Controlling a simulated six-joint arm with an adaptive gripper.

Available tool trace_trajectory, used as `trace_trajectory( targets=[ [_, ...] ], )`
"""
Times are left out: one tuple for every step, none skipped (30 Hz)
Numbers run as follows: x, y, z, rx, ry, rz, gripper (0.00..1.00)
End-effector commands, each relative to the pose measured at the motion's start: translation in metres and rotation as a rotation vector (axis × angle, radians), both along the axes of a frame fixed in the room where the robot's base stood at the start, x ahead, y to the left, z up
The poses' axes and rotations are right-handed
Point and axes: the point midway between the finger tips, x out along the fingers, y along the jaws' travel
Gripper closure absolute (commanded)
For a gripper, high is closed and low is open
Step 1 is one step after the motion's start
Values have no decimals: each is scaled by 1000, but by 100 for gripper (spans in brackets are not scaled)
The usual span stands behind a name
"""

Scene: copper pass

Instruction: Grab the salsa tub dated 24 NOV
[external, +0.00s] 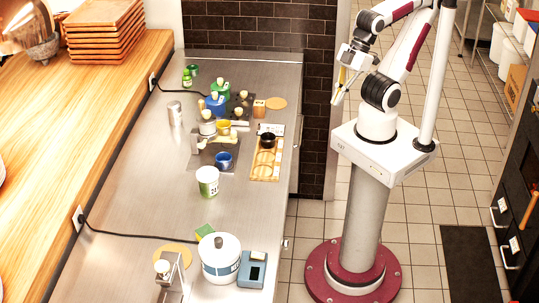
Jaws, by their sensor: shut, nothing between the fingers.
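My gripper (339,92) is shut and empty. It is raised near my arm, to the right of the counter and well away from the tub.
The steel counter (140,200) holds a wooden tray (266,174), a blue cup (223,160), a large white pot with a blue band (220,262) and a blue-grey device (252,270). Several coloured containers crowd the back. Cables cross the counter's left side.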

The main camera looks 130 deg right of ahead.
Motion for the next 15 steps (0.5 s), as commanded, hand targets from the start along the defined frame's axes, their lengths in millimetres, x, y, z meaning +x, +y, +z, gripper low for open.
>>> trace_trajectory(
  targets=[
    [0,0,0,0,0,0,100],
    [0,0,0,0,0,0,95],
    [0,0,0,0,0,0,84],
    [0,0,0,0,0,0,77],
    [0,0,0,0,0,0,69],
    [0,0,0,0,0,0,58],
    [0,0,0,0,0,0,51],
    [0,0,0,0,0,0,43],
    [0,0,0,0,0,0,32],
    [0,0,0,0,0,0,31],
    [0,0,0,0,0,0,31],
    [0,0,0,0,0,0,31],
    [0,0,0,0,0,0,31],
    [0,0,0,0,0,0,31],
    [0,0,0,0,0,0,31]
  ],
)
